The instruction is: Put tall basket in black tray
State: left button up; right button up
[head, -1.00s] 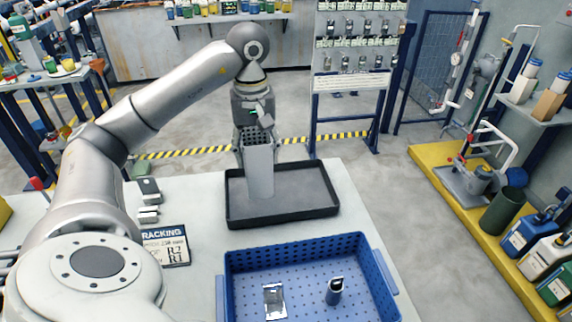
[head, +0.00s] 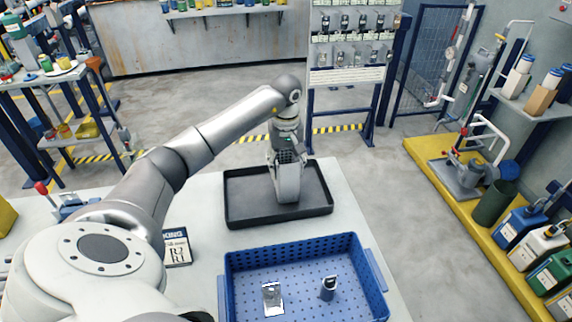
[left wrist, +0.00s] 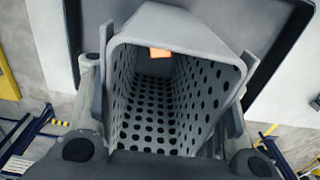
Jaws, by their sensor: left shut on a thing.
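The tall basket (head: 288,188) is a grey, narrow, perforated box. It stands roughly upright over the middle of the black tray (head: 232,218), with its lower end within the tray's outline. I cannot tell whether it touches the tray floor. My left gripper (head: 287,160) is shut on the basket near its top. In the left wrist view the basket (left wrist: 180,42) opens toward the camera, with a finger along each side. A small orange patch shows inside it. The tray's dark rim (left wrist: 275,60) lies beyond. My right gripper is not in view.
A blue perforated crate (head: 240,258) stands in front of the tray, holding a clear-and-white item (head: 272,298) and a dark blue cylinder (head: 328,288). A racking sign (head: 177,248) lies left of it. The tray around the basket is bare.

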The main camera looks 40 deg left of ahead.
pick_arm(q)
jog(key=shift+f, duration=0.5)
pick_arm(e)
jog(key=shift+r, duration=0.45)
pick_arm(q)
jog(key=shift+f, duration=0.15)
jog(key=o, duration=1.1)
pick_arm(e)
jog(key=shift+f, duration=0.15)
pick_arm(q)
jog(key=shift+o, duration=0.2)
